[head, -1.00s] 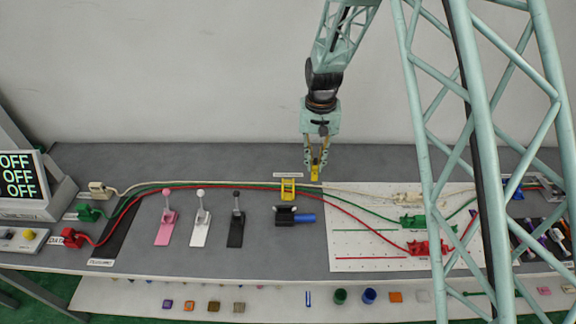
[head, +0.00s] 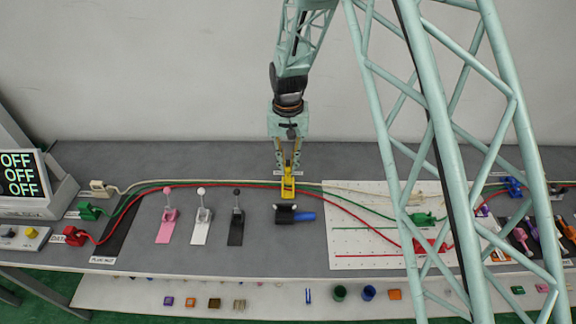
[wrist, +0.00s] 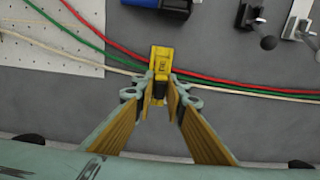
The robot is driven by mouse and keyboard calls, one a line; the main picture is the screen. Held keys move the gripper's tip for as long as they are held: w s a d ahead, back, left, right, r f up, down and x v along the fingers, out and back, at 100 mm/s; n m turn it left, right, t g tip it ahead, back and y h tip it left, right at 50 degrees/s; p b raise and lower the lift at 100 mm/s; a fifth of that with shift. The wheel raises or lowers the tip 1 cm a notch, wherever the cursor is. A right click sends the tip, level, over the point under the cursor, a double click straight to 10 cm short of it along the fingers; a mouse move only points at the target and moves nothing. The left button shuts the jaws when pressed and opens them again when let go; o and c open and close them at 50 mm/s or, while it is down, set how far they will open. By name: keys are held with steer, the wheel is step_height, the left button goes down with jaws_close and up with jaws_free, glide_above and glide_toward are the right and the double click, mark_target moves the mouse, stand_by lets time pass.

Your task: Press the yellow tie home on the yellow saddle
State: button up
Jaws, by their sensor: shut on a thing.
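The yellow saddle (head: 288,191) stands on the grey table at the middle. Red, green and cream cables run to it and on past it. It shows at the top centre of the wrist view (wrist: 161,54). My gripper (head: 288,168) points down right above the saddle. In the wrist view my gripper (wrist: 163,86) is shut on the yellow tie (wrist: 161,73). The tie and the saddle overlap in both views, so I cannot tell whether they touch or how deep the tie sits.
Pink (head: 167,222), white (head: 202,222) and black (head: 236,222) levers stand to the left. A black fixture with a blue handle (head: 304,216) lies just in front of the saddle. A white pegboard (head: 350,245) with cable connectors is to the right. My frame covers part of it.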

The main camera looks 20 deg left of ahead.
steer(key=shift+f, duration=0.1)
steer(key=shift+f+b, duration=0.85)
steer(key=shift+f, duration=0.55)
steer(key=shift+f+b, duration=1.25)
steer(key=shift+f, duration=0.9)
stand_by(2.0)
steer(key=o, duration=0.8)
steer(key=shift+c, duration=0.2)
steer(key=shift+o, duration=0.7)
steer(key=o, duration=0.4)
steer(key=shift+c, duration=0.2)
steer(key=shift+r, duration=0.2)
